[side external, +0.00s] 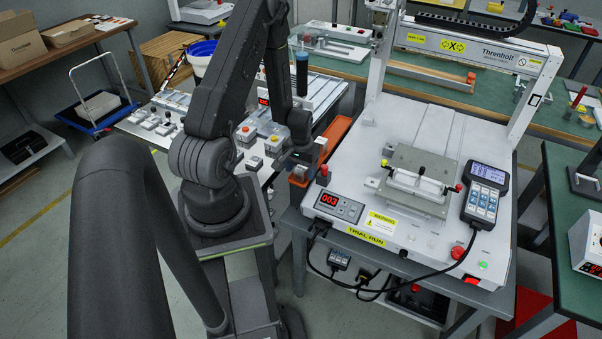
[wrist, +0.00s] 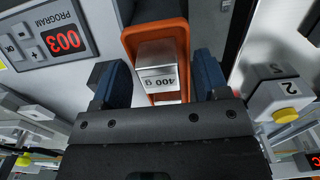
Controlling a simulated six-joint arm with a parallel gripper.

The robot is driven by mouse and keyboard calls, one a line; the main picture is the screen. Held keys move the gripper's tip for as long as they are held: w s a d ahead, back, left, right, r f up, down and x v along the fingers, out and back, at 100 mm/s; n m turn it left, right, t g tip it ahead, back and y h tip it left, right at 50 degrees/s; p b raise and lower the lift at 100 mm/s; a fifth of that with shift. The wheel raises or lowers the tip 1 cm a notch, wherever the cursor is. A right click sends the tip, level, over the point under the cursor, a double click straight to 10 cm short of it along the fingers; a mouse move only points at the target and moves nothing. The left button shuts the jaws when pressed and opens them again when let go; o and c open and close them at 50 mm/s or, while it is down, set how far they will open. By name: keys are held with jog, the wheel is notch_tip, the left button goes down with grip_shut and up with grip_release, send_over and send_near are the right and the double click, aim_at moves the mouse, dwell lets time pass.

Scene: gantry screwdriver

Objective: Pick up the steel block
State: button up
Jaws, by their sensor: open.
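The steel block (wrist: 160,60) is a shiny metal piece marked "400 g". In the wrist view it sits inside an orange tray (wrist: 128,36). My gripper (wrist: 160,86) is open, with one dark blue finger to the left of the block and one to the right, and gaps show between fingers and block. In the side view my gripper (side external: 299,162) is low over the near end of the orange tray (side external: 336,134). The block is hard to make out there, and its lower part is hidden.
A white gantry machine (side external: 375,150) with a "003" display (side external: 338,205) stands close to the right of the tray. A handheld pendant (side external: 484,192) lies on it. A table with button boxes (side external: 246,135) is on the left, behind my arm.

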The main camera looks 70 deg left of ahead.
jog(key=shift+f, duration=0.25)
jog(key=shift+c, duration=0.5)
jog(key=c, duration=1.2)
jog(key=shift+o, duration=0.2)
jog(key=shift+r, duration=0.15)
